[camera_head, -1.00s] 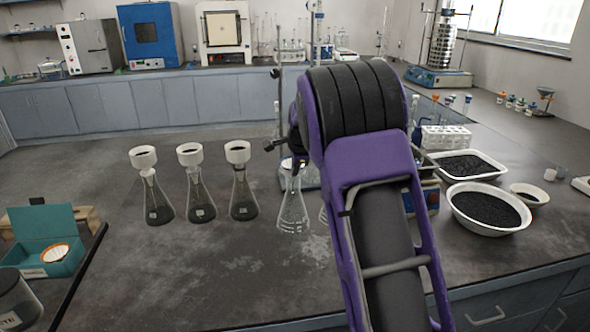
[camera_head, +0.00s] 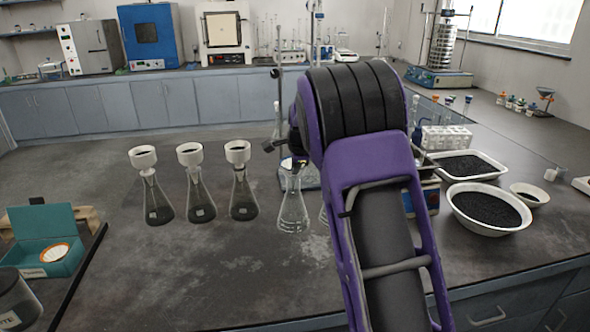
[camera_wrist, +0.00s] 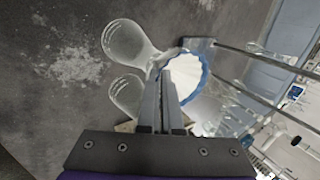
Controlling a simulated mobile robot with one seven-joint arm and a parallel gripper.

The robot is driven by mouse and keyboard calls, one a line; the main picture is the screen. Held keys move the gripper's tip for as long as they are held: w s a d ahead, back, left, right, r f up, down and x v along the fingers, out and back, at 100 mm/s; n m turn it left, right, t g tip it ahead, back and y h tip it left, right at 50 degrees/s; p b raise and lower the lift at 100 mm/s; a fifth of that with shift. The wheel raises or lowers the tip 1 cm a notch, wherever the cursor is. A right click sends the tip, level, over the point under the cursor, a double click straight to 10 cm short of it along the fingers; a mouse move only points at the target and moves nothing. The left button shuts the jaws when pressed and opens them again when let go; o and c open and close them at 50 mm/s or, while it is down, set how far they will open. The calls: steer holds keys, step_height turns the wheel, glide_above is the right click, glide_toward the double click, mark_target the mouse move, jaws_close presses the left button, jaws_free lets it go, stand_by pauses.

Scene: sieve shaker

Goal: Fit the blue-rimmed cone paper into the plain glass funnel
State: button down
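The cone paper (camera_wrist: 184,77), white with a blue rim, is at the fingertips of my gripper (camera_wrist: 165,88) in the wrist view. The two fingers are close together and appear shut on its near side. The paper's open mouth faces the wrist camera. It seems to hang over or at the top of a clear flask (camera_head: 292,208) in the head view. The plain glass funnel cannot be made out clearly; the paper and fingers cover that spot. In the head view my arm hides most of the gripper.
Three flasks with white funnels (camera_head: 190,154) stand to the left. A stand's rod (camera_wrist: 262,75) runs close beside the paper. A teal box (camera_head: 42,240) holds an orange-rimmed paper at far left. Bowls of black grains (camera_head: 462,226) are at right. The front middle bench is clear.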

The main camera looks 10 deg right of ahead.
steer(key=shift+s+f+g, duration=0.15)
steer(key=shift+s+f, duration=0.2)
steer(key=shift+f, duration=0.45)
steer(key=shift+s+f+g, duration=0.15)
steer(key=shift+s+f, duration=0.15)
steer(key=shift+f, duration=0.45)
steer(key=c, duration=1.5)
jaws_free()
steer(key=shift+c, duration=0.2)
steer(key=o, duration=0.5)
steer(key=shift+o, duration=0.2)
steer(key=shift+w+r+p, duration=0.15)
steer(key=shift+r+p, duration=1)
steer(key=shift+r, duration=0.5)
steer(key=shift+w+r+p, duration=0.15)
steer(key=shift+r+p, duration=0.95)
steer(key=shift+r, duration=0.5)
